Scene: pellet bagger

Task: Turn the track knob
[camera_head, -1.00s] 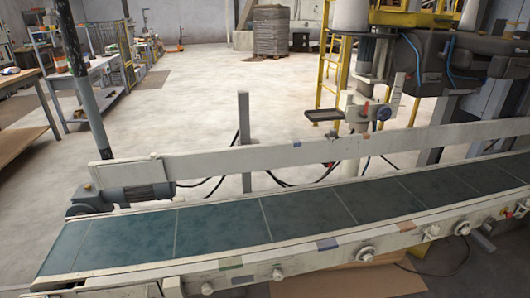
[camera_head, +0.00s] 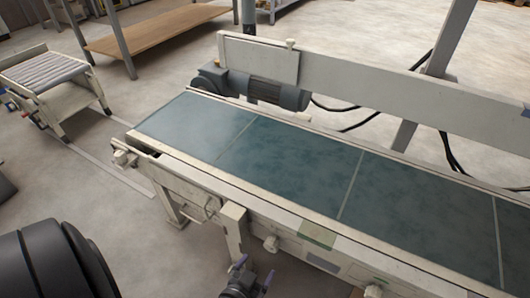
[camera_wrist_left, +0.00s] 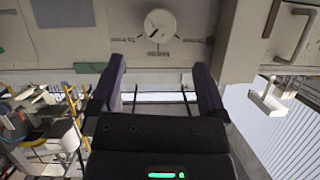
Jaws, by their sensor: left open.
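A round white knob (camera_wrist_left: 160,25) with a dark mark on its face sits on a pale panel with small printed lettering in the left wrist view. My left gripper (camera_wrist_left: 162,70) is open, its two purple-tipped fingers below the knob in that view, apart from it and empty between. In the head view the left gripper (camera_head: 254,272) is low, in front of the conveyor's side rail, close to a pale knob (camera_head: 271,243). Another knob (camera_head: 373,291) sits further right on the same rail. I cannot tell for certain which one the wrist view shows. My right gripper is not in view.
The conveyor's dark green belt (camera_head: 290,150) runs to the right behind the rail. A small roller cart (camera_head: 50,80) stands at the far left. The floor between is clear.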

